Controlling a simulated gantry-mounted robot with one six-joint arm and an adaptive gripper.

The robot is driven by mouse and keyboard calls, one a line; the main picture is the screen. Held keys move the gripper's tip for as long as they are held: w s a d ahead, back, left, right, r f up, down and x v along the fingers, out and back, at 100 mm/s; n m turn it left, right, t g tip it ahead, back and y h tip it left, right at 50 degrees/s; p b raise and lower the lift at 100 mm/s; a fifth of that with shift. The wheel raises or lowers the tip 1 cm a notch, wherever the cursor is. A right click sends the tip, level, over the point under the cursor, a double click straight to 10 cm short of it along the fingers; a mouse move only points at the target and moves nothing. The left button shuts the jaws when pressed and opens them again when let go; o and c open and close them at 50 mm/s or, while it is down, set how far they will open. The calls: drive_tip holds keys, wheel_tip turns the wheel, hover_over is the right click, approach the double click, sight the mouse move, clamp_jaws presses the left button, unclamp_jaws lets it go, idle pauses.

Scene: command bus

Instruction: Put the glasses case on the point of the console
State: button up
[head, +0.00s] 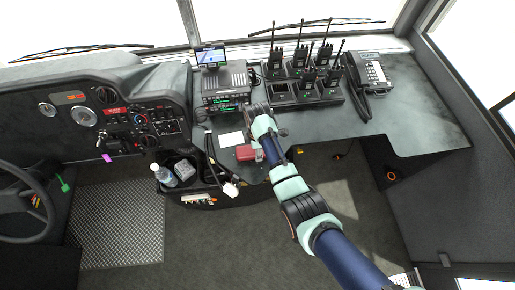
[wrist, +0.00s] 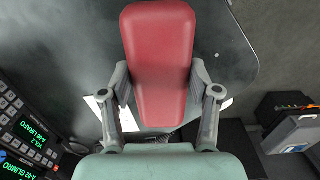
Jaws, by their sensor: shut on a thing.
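The red glasses case (wrist: 158,45) is between the two fingers of my gripper (wrist: 160,82) in the wrist view, and the fingers are shut on its sides. Its long axis points away from the wrist. In the head view the red case (head: 246,153) shows beside my gripper (head: 259,156), over the front part of the grey console (head: 231,168). In the wrist view the console's rounded edge (wrist: 240,50) runs just right of the case. I cannot tell whether the case touches the surface.
A white paper (head: 231,139) lies left of the case. The radio stack (head: 226,86), a charger rack with several handheld radios (head: 304,92) and a telephone (head: 371,75) stand behind.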

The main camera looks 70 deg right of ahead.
drive_tip(key=shift+f, duration=0.15)
drive_tip(key=o, duration=1.2)
wheel_tip(320, 180, up, 12)
drive_tip(key=shift+r+p, duration=0.2)
drive_tip(key=shift+p, duration=0.1)
drive_tip(key=shift+w, duration=0.1)
